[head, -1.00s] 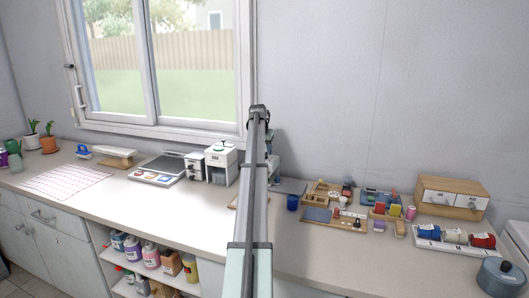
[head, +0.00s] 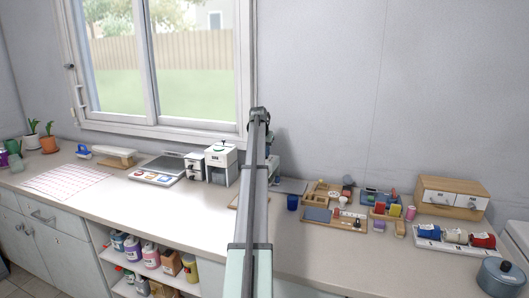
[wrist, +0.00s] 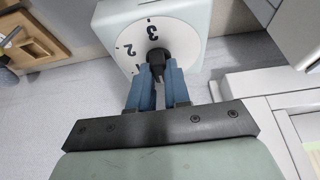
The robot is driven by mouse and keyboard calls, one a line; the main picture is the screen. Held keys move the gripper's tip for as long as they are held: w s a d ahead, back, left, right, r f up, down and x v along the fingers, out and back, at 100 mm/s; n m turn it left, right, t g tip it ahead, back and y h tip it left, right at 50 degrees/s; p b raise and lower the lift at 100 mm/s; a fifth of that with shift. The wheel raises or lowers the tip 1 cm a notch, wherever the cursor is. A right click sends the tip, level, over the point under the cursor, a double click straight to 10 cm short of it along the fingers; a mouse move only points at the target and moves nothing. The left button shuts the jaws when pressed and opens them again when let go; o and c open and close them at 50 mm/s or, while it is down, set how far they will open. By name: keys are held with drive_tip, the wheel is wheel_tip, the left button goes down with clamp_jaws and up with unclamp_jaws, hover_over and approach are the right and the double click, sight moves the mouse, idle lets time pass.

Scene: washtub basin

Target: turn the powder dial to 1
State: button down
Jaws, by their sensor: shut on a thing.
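In the wrist view, the powder dial is a white round face (wrist: 183,43) on a pale box-shaped housing (wrist: 196,12), with black numerals 3, 2 and part of 1 showing. A black knob (wrist: 158,56) stands at its centre. My gripper (wrist: 158,76) has its two blue fingers on either side of the knob and is shut on it. The numeral 3 is above the knob, with 2 and 1 down to its left. I cannot tell exactly which number the knob points at. In the head view my arm hides the gripper and the dial.
In the head view, a white machine (head: 220,163) stands just left of my arm. A blue cup (head: 292,202) and wooden trays (head: 318,222) with small items lie to the right. Open counter (head: 190,208) lies in front of the machine.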

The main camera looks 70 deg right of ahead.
drive_tip(key=shift+m, duration=0.4)
drive_tip(key=m+g, duration=0.1)
drive_tip(key=m, duration=0.1)
drive_tip(key=m+g, duration=0.1)
drive_tip(key=m, duration=0.2)
drive_tip(key=shift+w+d+m, duration=0.1)
drive_tip(key=shift+w+m, duration=0.1)
drive_tip(key=shift+m, duration=0.1)
drive_tip(key=m+g+y, duration=0.1)
drive_tip(key=m, duration=0.1)
drive_tip(key=m+y, duration=0.1)
drive_tip(key=m, duration=0.2)
drive_tip(key=shift+w+d+g, duration=0.1)
drive_tip(key=shift+g, duration=0.3)
drive_tip(key=shift+m, duration=0.3)
drive_tip(key=c, duration=1.1)
unclamp_jaws()
drive_tip(key=v, duration=1.4)
drive_tip(key=shift+f, duration=0.1)
